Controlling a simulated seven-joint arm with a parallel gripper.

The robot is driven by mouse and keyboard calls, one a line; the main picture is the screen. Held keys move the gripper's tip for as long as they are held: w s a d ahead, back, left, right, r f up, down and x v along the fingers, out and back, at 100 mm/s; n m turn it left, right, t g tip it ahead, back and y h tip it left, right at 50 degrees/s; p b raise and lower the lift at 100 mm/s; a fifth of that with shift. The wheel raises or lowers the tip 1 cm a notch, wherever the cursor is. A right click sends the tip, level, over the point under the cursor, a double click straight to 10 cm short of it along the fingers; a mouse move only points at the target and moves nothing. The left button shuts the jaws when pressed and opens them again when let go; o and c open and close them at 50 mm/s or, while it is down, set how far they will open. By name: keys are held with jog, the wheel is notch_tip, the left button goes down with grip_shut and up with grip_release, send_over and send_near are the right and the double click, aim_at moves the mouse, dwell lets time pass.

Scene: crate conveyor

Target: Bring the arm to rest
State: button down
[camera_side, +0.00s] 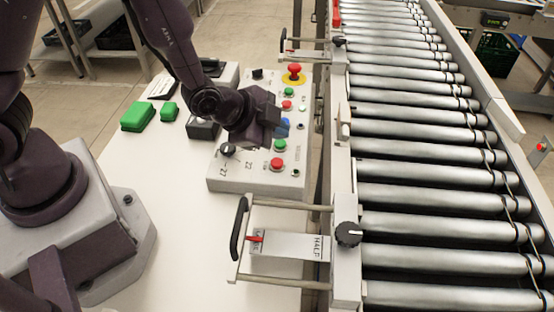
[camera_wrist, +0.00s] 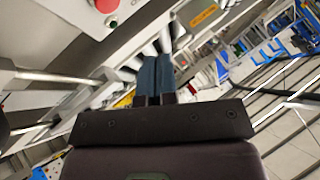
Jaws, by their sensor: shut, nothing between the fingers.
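My gripper (camera_side: 283,127) is over the grey control box (camera_side: 225,178) in the side view, with its blue fingers pointing right toward the conveyor. In the wrist view the two blue fingers (camera_wrist: 155,78) are together with nothing between them. The control box carries red and green buttons and a black knob. Whether the fingers touch the box cannot be told. My arm reaches in from the upper left over the white table (camera_side: 175,230).
A roller conveyor (camera_side: 430,175) without crates runs along the right. A handled metal slide (camera_side: 285,243) sticks out over the table at the front, another (camera_side: 305,52) at the back. Green blocks (camera_side: 138,116) lie on the table. A red mushroom button (camera_side: 294,71) stands on the box.

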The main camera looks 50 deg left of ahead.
jog(key=shift+s+f+n+g, duration=0.3)
jog(key=s, duration=0.1)
jog(key=s+f+n+g, duration=0.1)
jog(key=s+g, duration=0.1)
jog(key=shift+a+f, duration=0.2)
jog(key=shift+f, duration=0.15)
jog(key=s+a+r+n, duration=0.2)
jog(key=s+r+n, duration=0.1)
jog(key=r, duration=0.5)
jog(key=s+a+r+n+y, duration=0.1)
jog(key=s+a+r+n, duration=0.2)
jog(key=s+r, duration=0.3)
jog(key=s+a+r+n, duration=0.3)
jog(key=s+r, duration=0.2)
jog(key=r, duration=0.5)
jog(key=shift+s+a+r+g, duration=0.15)
jog(key=shift+a+r+g, duration=0.1)
jog(key=shift+g, duration=0.15)
